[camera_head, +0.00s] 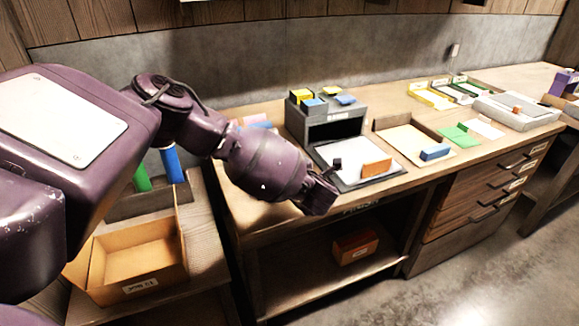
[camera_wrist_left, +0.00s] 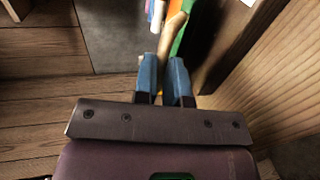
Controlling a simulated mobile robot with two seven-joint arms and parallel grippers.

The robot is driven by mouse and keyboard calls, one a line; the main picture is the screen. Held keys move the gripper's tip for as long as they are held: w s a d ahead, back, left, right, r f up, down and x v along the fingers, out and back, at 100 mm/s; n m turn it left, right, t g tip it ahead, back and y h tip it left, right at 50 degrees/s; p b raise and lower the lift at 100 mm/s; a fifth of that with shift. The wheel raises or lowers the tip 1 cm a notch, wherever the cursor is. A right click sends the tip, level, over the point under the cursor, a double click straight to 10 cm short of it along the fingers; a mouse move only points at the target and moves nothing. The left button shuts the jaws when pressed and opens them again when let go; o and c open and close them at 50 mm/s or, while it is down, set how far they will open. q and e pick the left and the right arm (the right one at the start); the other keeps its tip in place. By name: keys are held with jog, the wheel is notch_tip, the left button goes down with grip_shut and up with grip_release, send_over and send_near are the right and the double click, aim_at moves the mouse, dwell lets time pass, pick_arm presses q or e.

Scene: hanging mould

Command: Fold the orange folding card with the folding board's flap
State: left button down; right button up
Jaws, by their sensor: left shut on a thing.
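My left gripper (camera_head: 318,196) is low over the table's front edge, in front of a dark-framed board. Its blue fingers (camera_wrist_left: 166,78) are shut on a tan, rounded thing (camera_wrist_left: 174,32) in the left wrist view; I cannot tell what it is. An orange block-like piece (camera_head: 376,168) sits on the dark-framed board with a pale surface (camera_head: 345,153). A pale grey board (camera_head: 490,108) at the right has a small orange-brown piece (camera_head: 517,109) on it. I cannot tell which is the folding board or its flap, or which orange piece is the card. My right gripper is not in view.
A grey box (camera_head: 330,125) with yellow and blue blocks stands behind the dark-framed board. A tan tray (camera_head: 408,140) with a blue block (camera_head: 435,152) and a green card (camera_head: 460,136) lie to the right. An open cardboard box (camera_head: 135,258) stands lower left.

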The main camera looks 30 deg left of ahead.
pick_arm(q)
jog(key=shift+s+a+f, duration=0.1)
jog(key=shift+a+f, duration=0.3)
jog(key=shift+a, duration=0.05)
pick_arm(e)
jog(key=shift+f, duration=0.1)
pick_arm(q)
jog(key=c, duration=1.5)
grip_release()
jog(key=shift+o, duration=1.2)
jog(key=shift+w+a+f, duration=0.15)
jog(key=shift+w+f, duration=0.05)
jog(key=shift+o, duration=0.4)
jog(key=shift+w+r, duration=0.1)
jog(key=p+v, duration=0.2)
jog(key=v, duration=0.9)
jog(key=shift+d+r, duration=0.2)
jog(key=shift+d, duration=0.05)
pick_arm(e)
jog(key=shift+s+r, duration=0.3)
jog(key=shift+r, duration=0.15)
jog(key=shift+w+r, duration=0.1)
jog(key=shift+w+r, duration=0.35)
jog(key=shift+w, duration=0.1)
